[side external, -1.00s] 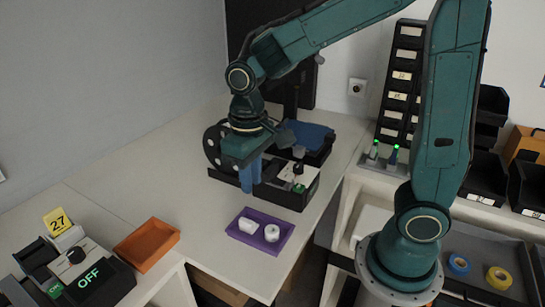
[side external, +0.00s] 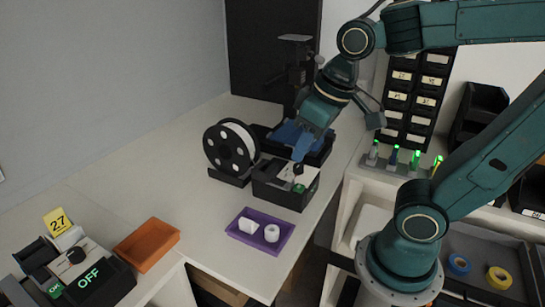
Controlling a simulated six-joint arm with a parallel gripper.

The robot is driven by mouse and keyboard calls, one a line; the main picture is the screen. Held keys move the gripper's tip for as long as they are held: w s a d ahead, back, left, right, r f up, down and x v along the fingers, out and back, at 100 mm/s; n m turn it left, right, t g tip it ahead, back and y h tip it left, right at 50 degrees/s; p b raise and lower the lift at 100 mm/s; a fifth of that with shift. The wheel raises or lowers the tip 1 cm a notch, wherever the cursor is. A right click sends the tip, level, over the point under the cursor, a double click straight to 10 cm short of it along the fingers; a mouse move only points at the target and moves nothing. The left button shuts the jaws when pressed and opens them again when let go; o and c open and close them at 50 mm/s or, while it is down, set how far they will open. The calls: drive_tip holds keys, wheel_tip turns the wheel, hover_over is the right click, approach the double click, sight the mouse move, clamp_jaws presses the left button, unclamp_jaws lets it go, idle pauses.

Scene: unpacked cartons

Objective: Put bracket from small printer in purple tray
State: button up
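The purple tray (side external: 262,245) lies on the white table near its front edge. A white block (side external: 248,226) and a white round piece with a hole (side external: 272,233) lie in it. A small black printer-like machine (side external: 283,195) stands behind the tray, with small white, dark and green parts on top. I cannot make out which part, if any, is a bracket. My gripper (side external: 302,149), with blue fingers, points down just above the back of this machine. Its fingertips are too small to show a gap or a held piece.
A black spool holder with a white spool (side external: 230,147) stands left of the machine. Another dark machine with a blue bed (side external: 285,134) is behind. The table's left middle is clear.

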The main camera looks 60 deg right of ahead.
drive_tip(key=shift+t, duration=0.8)
drive_tip(key=shift+s+d+r, duration=0.15)
drive_tip(key=shift+s+d, duration=0.05)
drive_tip(key=shift+s, duration=0.5)
drive_tip(key=shift+s+d+r, duration=0.1)
drive_tip(key=shift+s+d, duration=0.05)
drive_tip(key=shift+s, duration=0.5)
drive_tip(key=shift+s+d+r, duration=0.15)
drive_tip(key=shift+s+d, duration=0.05)
drive_tip(key=shift+s, duration=0.5)
